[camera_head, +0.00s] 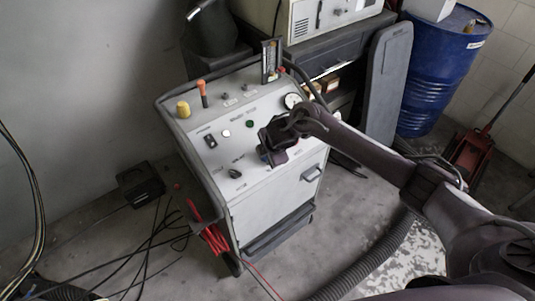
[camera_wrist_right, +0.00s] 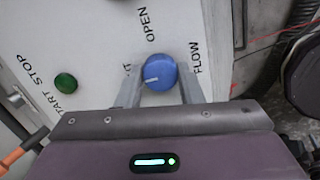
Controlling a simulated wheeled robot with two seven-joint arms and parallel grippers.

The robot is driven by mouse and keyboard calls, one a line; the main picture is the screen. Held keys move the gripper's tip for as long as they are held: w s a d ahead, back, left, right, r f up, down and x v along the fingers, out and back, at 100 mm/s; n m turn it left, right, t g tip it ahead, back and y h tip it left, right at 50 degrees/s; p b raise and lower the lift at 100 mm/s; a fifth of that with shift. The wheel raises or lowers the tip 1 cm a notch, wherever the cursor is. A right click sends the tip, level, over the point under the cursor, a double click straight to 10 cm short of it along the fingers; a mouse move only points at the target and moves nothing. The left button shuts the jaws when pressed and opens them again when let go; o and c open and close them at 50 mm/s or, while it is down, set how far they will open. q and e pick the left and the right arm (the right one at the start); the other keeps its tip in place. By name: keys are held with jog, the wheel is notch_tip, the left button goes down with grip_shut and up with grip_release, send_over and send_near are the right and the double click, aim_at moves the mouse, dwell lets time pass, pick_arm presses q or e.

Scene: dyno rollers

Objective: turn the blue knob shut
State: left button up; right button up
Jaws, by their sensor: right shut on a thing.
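The blue knob (camera_wrist_right: 160,72) is on the white panel of the cart (camera_head: 262,193). In the right wrist view it sits between the two fingers of my right gripper (camera_wrist_right: 160,90), which is shut on it. A white mark on the knob points left, toward a partly hidden label ending in T. The word OPEN is above the knob and FLOW is to its right. In the head view my right gripper (camera_head: 272,150) is over the right part of the panel and mostly hides the knob. My left gripper is not in view.
A green button (camera_wrist_right: 65,82) is left of the knob. The panel also has a round gauge (camera_head: 292,100), a yellow knob (camera_head: 183,109), an orange-handled lever (camera_head: 202,93) and a black knob (camera_head: 234,173). A blue drum (camera_head: 440,75) stands at right. Cables lie on the floor at left.

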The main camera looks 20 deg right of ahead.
dwell(0.3)
jog(key=o, duration=1)
jog(key=shift+c, duration=0.2)
jog(key=v, duration=0.8)
jog(key=shift+p, duration=0.35)
